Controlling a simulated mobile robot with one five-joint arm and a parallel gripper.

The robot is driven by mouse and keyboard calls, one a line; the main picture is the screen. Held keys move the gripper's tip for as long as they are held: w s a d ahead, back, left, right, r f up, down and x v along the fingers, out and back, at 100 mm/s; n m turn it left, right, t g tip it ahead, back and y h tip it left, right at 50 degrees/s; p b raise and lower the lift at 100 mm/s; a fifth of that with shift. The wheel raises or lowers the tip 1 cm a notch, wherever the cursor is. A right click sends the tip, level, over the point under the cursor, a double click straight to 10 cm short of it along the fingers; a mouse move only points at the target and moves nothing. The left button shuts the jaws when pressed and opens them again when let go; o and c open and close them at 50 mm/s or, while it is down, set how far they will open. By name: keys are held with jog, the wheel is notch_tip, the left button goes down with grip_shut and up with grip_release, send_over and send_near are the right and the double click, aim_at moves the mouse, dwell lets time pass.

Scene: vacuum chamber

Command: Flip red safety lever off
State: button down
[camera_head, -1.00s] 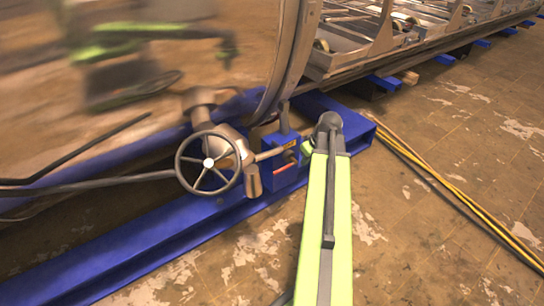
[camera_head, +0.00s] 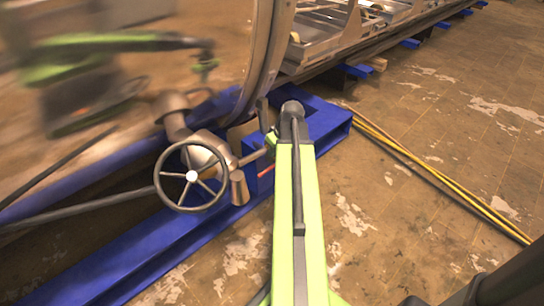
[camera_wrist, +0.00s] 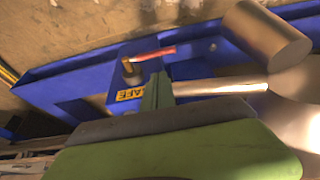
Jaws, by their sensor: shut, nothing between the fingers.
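The red safety lever (camera_wrist: 152,53) shows in the wrist view, lying roughly sideways from a brass-coloured pivot (camera_wrist: 131,70) on a blue box (camera_wrist: 117,62). A yellow label reading SAFE (camera_wrist: 130,93) is on the box. My gripper (camera_wrist: 158,88) is shut and empty, its green fingertips close to the label and just below the lever in the picture. I cannot tell whether they touch the box. In the head view a bit of red (camera_head: 265,171) shows beside my arm, which hides most of the box and lever.
A handwheel valve (camera_head: 192,176) stands left of my arm, with a pipe running left. The chamber's large round metal flange (camera_head: 262,70) rises behind. Blue floor beams (camera_head: 150,255) lie beneath. Yellow cables (camera_head: 440,185) cross the otherwise open floor at right.

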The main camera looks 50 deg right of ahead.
aim_at(266, 170)
jog(key=b+x, duration=1)
jog(key=x, duration=0.2)
jog(key=shift+s+f+b, duration=0.25)
jog(key=shift+s+b, duration=0.05)
jog(key=shift+s, duration=0.05)
jog(key=shift+d, duration=0.15)
jog(key=shift+s, duration=0.1)
